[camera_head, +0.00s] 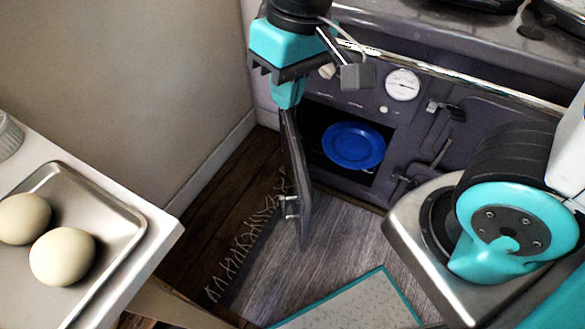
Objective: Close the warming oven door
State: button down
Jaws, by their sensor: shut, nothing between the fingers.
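The warming oven door (297,175) stands wide open, swung out toward me and seen almost edge-on. A metal latch piece (289,207) shows near its free edge. The oven cavity (318,125) is dark, and a blue plate (353,146) is inside it. My gripper (287,103) is shut and empty, pointing down at the top of the door near its hinged end. The fingertips overlap the door's upper edge in this view; I cannot tell whether they touch it.
A counter (160,245) with a metal tray (128,222) holding two pale eggs (62,256) is at the left. The stove's closed right door (475,140) and a round gauge (402,84) are beside the opening. The floor (345,235) before the oven is clear.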

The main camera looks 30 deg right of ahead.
jog(key=w+a+f+m+t+h+b, duration=0.1)
jog(key=w+f+m+h+b, duration=0.3)
jog(key=f, duration=0.7)
jog(key=w+a+f+m+t+h+b, duration=0.1)
jog(key=w+f+m+h+b, duration=0.1)
jog(key=w+f+b, duration=0.65)
jog(key=w+a+f+m+h+b, duration=0.1)
jog(key=w+f+m+h+b, duration=0.15)
jog(key=f, duration=0.95)
jog(key=w+d+f+b, duration=0.1)
jog(key=d+f+b, duration=0.4)
jog(key=d, duration=0.5)
jog(key=shift+w+f, duration=0.2)
jog(key=shift+f, duration=1.1)
